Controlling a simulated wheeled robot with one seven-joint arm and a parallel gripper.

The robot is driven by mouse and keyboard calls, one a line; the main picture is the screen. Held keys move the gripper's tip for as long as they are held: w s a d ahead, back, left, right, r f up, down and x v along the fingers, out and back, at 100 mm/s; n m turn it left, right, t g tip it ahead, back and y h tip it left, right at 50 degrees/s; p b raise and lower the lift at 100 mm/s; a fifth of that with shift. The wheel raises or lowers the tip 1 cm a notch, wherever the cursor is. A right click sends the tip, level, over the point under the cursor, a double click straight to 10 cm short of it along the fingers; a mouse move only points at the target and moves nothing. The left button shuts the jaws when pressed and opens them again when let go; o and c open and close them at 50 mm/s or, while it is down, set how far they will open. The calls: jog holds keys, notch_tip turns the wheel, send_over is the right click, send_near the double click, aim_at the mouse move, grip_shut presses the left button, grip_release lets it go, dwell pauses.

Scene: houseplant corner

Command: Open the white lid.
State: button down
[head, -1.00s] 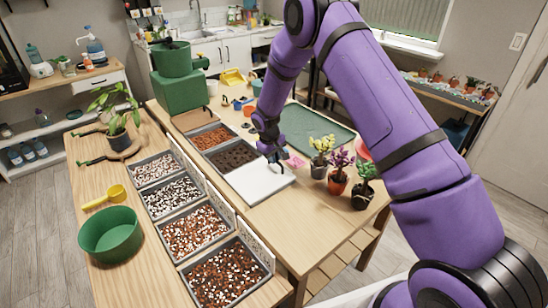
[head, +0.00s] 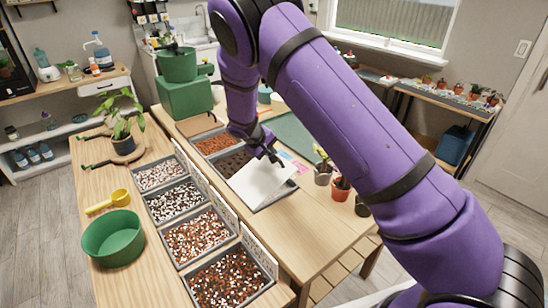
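The white lid (head: 258,183) is on a grey bin (head: 284,193) in the middle of the table. It is tilted, with its right side raised above the bin's rim. A dark gap and part of the grey rim show beneath that side. My gripper (head: 274,158) is at the lid's far edge, with its dark fingertips at or touching it. The fingers are small and partly merged with the lid, so I cannot tell whether they are closed on it. The bin's contents are mostly hidden.
Potted plants (head: 341,188) stand right of the bin, partly behind my arm. A dark soil bin (head: 229,163) adjoins it at the back. Several pebble bins (head: 200,235) run along the left, with a green bowl (head: 113,238) beyond. The wood in front of the lidded bin is clear.

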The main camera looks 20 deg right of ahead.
jog(key=s+a+r+t+h, duration=0.2)
jog(key=s+a+r+h, duration=0.1)
jog(key=a, duration=0.4)
jog(key=s+a+r+t+h, duration=0.1)
jog(key=s+a+r+h, duration=0.2)
jog(key=a+h, duration=0.2)
jog(key=a, duration=0.2)
jog(key=shift+a+t+h, duration=0.35)
jog(key=shift+t+h, duration=0.05)
jog(key=shift+s, duration=0.15)
jog(key=c, duration=1.1)
grip_release()
jog(key=shift+c, duration=0.2)
jog(key=v, duration=1)
jog(key=shift+a, duration=0.4)
